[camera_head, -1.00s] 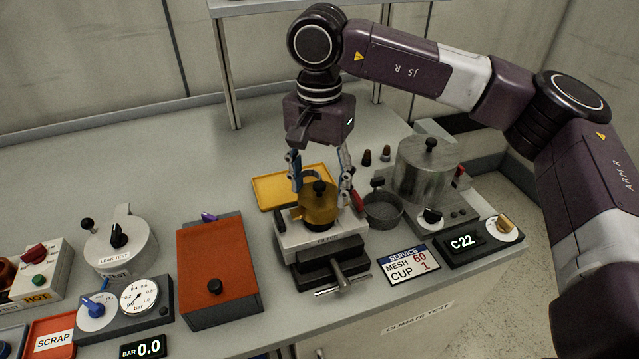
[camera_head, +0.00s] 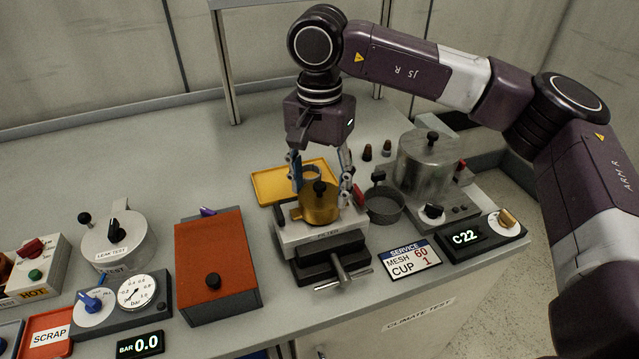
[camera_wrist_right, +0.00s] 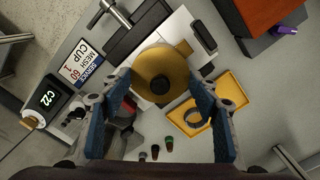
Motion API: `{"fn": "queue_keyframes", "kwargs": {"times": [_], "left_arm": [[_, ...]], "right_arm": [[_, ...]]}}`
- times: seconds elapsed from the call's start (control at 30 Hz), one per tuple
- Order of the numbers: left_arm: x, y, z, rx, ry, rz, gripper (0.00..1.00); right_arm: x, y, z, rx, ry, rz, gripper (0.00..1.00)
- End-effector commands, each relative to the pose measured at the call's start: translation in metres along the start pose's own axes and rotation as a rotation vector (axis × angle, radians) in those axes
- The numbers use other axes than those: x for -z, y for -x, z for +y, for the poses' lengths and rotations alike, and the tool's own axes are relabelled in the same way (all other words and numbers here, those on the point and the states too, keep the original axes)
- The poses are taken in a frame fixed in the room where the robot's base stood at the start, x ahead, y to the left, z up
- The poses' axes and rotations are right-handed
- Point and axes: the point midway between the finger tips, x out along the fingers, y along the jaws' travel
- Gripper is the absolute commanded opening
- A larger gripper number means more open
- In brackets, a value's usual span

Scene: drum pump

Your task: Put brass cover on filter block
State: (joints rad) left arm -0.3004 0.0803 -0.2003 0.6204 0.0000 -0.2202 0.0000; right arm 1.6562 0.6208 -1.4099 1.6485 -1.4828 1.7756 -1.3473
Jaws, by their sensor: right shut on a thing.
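The brass cover (camera_head: 319,208), round with a black knob and a side tab, is at the top of the white filter block (camera_head: 312,238), which is marked FILTER. It looks level. Whether it rests fully on the block or is just above it, I cannot tell. My right gripper (camera_head: 323,190) points down with one finger on each side of the cover and is shut on it. The right wrist view shows the cover (camera_wrist_right: 160,74) beyond the two blue-padded fingertips (camera_wrist_right: 160,92), over the white block. The block's top under the cover is hidden. My left gripper is not in view.
A yellow tray (camera_head: 270,188) with a grey ring (camera_head: 311,171) lies behind the block. A dark mesh cup (camera_head: 384,207) and a metal pot (camera_head: 428,168) stand close on the right. A red-topped box (camera_head: 212,252) stands left. A clamp handle (camera_head: 342,276) juts out in front.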

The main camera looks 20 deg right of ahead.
Motion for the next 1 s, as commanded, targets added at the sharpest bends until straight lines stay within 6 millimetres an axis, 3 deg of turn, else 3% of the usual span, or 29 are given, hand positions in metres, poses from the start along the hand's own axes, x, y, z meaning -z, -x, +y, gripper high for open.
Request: {"fn": "queue_keyframes", "kwargs": {"times": [1.0], "left_arm": [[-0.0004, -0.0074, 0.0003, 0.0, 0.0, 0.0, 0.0]], "right_arm": [[0.0002, -0.0075, -0.0005, 0.002, 0.0, 0.001, 0.25]]}}
